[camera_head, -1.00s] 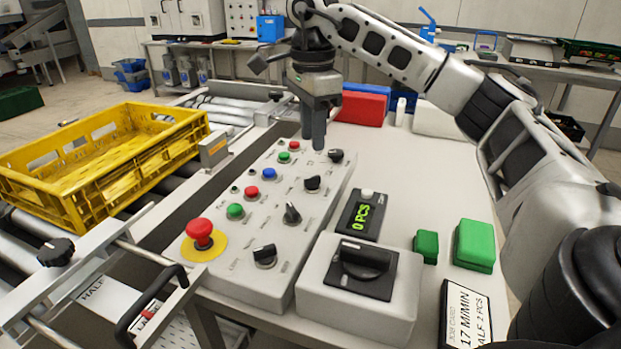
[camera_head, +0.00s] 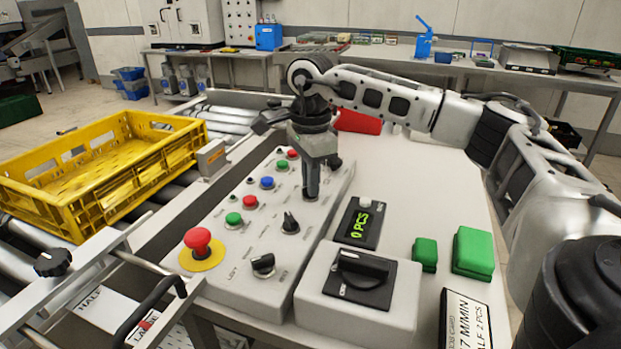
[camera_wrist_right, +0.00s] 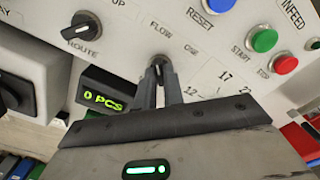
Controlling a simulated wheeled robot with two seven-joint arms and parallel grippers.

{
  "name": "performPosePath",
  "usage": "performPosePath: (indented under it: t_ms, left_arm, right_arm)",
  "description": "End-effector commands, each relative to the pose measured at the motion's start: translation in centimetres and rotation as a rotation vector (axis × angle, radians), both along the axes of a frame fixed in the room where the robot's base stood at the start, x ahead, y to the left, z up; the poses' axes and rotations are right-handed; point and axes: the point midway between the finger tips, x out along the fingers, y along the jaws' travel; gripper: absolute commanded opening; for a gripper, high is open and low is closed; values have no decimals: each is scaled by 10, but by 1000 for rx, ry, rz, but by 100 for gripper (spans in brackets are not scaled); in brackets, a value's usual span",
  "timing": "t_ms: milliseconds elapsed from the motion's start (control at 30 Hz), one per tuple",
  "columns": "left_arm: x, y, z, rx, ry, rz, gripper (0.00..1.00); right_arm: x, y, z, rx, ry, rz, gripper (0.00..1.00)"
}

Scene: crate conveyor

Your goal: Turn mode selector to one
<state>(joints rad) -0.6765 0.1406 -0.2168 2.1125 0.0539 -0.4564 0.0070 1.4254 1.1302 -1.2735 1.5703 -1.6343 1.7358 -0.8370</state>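The mode selector is a small dark knob (camera_wrist_right: 158,60) on the grey control panel (camera_head: 250,290), with FLOW and ONE printed beside it in the right wrist view. My right gripper (camera_head: 311,194) points down over the panel. Its two fingertips (camera_wrist_right: 160,72) are close together with the knob between them, and they look shut on it. The fingers hide most of the knob, so I cannot tell which way it points. My left gripper is not in view.
The ROUTE knob (camera_head: 290,222) and another black selector (camera_head: 263,264) lie nearer on the panel. A blue button (camera_head: 267,182) and a red emergency button (camera_head: 198,240) are close by. A display (camera_head: 361,222) reads 0 PCS. A yellow crate (camera_head: 60,208) stands on the conveyor.

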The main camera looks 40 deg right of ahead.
Motion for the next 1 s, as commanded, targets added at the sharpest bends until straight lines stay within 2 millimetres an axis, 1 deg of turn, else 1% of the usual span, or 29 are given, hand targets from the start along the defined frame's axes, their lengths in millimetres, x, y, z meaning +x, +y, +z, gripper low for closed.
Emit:
performPosePath:
  t_ms: [267, 467, 667, 1000]
  left_arm:
    - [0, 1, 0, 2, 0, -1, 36]
    - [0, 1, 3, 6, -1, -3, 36]
    - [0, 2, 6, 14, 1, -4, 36]
    - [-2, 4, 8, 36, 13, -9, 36]
  right_arm:
    - [0, 0, 1, 1, 1, -9, 0]
    - [0, 1, 1, 2, 3, -71, 0]
    - [0, 1, 2, 2, 2, -207, 0]
    - [0, 1, 2, 3, 1, -525, 0]
